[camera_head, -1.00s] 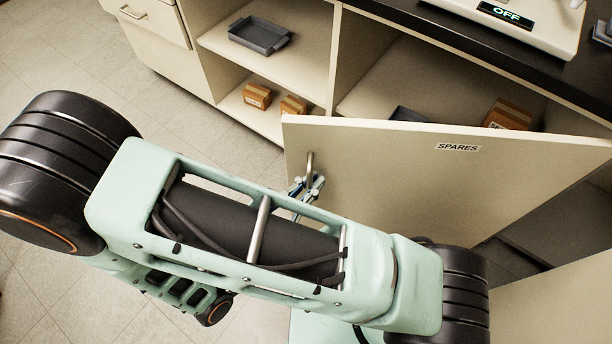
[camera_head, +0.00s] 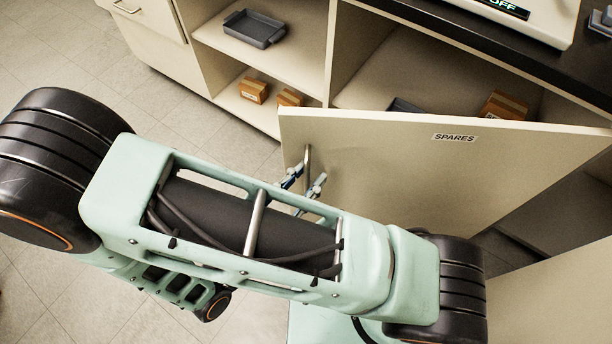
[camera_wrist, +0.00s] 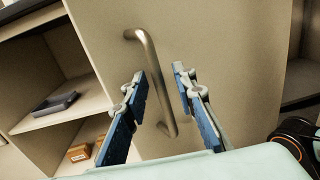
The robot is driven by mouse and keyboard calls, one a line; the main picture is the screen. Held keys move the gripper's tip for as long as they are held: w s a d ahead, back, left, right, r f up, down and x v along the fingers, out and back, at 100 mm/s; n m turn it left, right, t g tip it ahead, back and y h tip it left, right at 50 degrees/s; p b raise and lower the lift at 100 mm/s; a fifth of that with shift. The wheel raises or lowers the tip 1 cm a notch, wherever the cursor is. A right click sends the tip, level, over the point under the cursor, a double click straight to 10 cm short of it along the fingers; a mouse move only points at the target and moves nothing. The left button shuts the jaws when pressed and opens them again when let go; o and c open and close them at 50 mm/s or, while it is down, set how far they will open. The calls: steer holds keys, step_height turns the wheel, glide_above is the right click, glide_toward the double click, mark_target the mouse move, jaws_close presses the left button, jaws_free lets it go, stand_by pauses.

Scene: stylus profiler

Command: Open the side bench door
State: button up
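The side bench door (camera_head: 400,175), a beige panel labelled SPARES, stands swung out from the bench, with the shelf space visible behind it. Its metal bar handle (camera_head: 307,160) is near the door's left edge. My gripper (camera_head: 304,179) is at the handle, its two fingers spread apart. In the wrist view, the gripper (camera_wrist: 158,76) is open with blue-padded fingers on either side of the handle (camera_wrist: 150,55). A gap shows between each finger and the bar. The door face (camera_wrist: 225,60) fills the middle of that view. My arm hides the lower part of the door.
Open shelves left of the door hold a dark tray (camera_head: 255,28) and small cardboard boxes (camera_head: 253,90). Another box (camera_head: 503,106) is behind the door. The dark countertop (camera_head: 470,45) carries a white instrument. Tiled floor (camera_head: 70,60) is clear at left.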

steer(key=v, duration=1.2)
